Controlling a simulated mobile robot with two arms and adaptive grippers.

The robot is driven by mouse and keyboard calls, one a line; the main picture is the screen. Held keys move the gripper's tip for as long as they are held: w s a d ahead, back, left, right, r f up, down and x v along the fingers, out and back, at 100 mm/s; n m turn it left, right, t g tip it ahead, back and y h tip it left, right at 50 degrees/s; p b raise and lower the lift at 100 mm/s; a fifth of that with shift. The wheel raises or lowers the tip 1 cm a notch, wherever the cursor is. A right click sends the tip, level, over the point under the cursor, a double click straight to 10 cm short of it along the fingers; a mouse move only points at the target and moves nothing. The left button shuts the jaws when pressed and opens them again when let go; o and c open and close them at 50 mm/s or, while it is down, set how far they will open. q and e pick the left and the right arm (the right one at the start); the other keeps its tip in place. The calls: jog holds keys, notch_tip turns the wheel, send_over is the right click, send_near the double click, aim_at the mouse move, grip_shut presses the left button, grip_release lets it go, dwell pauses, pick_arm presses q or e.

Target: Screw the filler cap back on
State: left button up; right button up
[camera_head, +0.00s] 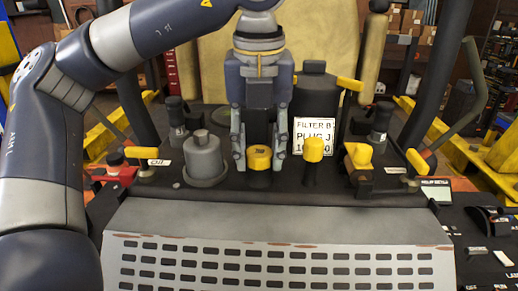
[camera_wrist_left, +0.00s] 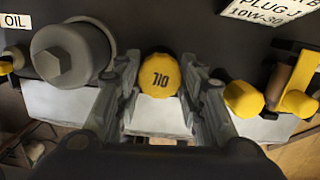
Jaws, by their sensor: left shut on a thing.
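The filler cap is a yellow ridged cap (camera_head: 259,158) low in the middle of the dark engine deck (camera_head: 235,200) in the head view. In the left wrist view the yellow cap (camera_wrist_left: 160,76) shows its top, with dark lettering that reads upside down as OIL. My left gripper (camera_head: 260,163) points down from above, with one finger on each side of the cap, and is shut on it. The filler neck under the cap is hidden, so I cannot tell how the cap sits on it. My right gripper is not in view.
A grey filter housing (camera_head: 204,157) stands close left of the gripper. A yellow-topped post (camera_head: 314,150) stands close right. Behind it are a white sign (camera_head: 314,135) and a dark canister (camera_head: 315,90). A yellow-handled part (camera_head: 358,157) is further right. A slotted grey panel (camera_head: 280,250) lies in front.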

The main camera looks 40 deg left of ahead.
pick_arm(q)
jog(key=m, duration=0.4)
jog(key=shift+f+m+b, duration=0.2)
jog(key=shift+m+b, duration=0.1)
jog(key=shift+h, duration=0.3)
jog(key=shift+f+m, duration=0.1)
jog(key=shift+m, duration=0.5)
jog(key=shift+s+m, duration=0.1)
jog(key=shift+m, duration=1.1)
jog(key=shift+a+m+h+p, duration=0.1)
jog(key=shift+m+h+p, duration=0.3)
jog(key=shift+m, duration=0.9)
